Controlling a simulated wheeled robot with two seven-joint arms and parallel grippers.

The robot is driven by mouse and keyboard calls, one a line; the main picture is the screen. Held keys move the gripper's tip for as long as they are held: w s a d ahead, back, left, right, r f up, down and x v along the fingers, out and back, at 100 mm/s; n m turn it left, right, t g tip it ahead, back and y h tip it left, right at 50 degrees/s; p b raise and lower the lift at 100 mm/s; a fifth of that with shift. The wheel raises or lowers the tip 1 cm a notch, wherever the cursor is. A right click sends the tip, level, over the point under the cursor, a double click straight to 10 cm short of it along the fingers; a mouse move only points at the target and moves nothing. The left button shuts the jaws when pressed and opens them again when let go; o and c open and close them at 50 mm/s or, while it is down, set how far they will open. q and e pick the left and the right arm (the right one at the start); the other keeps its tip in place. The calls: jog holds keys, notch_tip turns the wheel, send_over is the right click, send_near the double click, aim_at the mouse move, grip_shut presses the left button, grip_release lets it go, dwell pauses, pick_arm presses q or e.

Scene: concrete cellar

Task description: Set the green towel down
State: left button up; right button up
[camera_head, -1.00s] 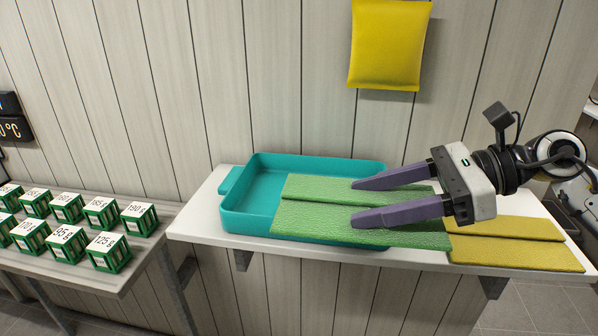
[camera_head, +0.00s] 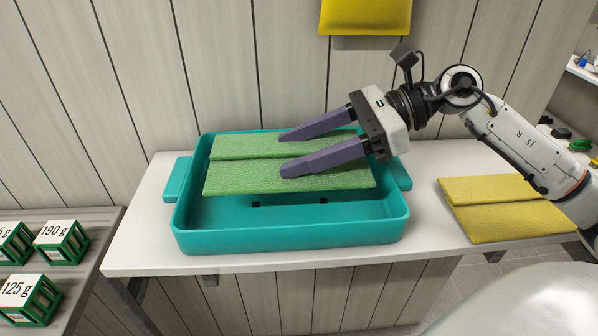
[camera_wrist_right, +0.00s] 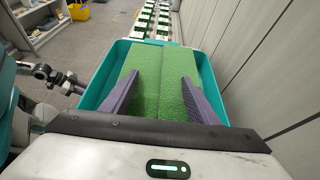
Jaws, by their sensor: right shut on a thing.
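The green towel (camera_head: 240,176) is folded flat and lies level across the back part of the teal tray (camera_head: 290,238), over its opening. My right gripper (camera_head: 288,153) is shut on the green towel, with its purple fingers reaching over it from the right. In the right wrist view the towel (camera_wrist_right: 160,100) stretches away between the two fingers (camera_wrist_right: 160,92), and the teal tray (camera_wrist_right: 112,62) surrounds it. I cannot tell whether the towel touches the tray floor.
A yellow folded towel (camera_head: 500,208) lies on the white shelf (camera_head: 140,235) to the right of the tray. Green weight blocks (camera_head: 28,298) stand on a grey table (camera_head: 80,290) at left. A yellow cushion (camera_head: 365,15) hangs on the panelled wall behind.

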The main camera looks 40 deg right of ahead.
aim_at(300, 191)
notch_tip(300, 191, down, 3)
jog(key=shift+f+b, duration=0.15)
jog(key=shift+b, duration=0.4)
jog(key=shift+f+b, duration=0.65)
jog(key=shift+b, duration=0.1)
pick_arm(q)
jog(key=shift+x, duration=1)
pick_arm(e)
jog(key=o, duration=1.1)
pick_arm(q)
jog(key=shift+d, duration=0.1)
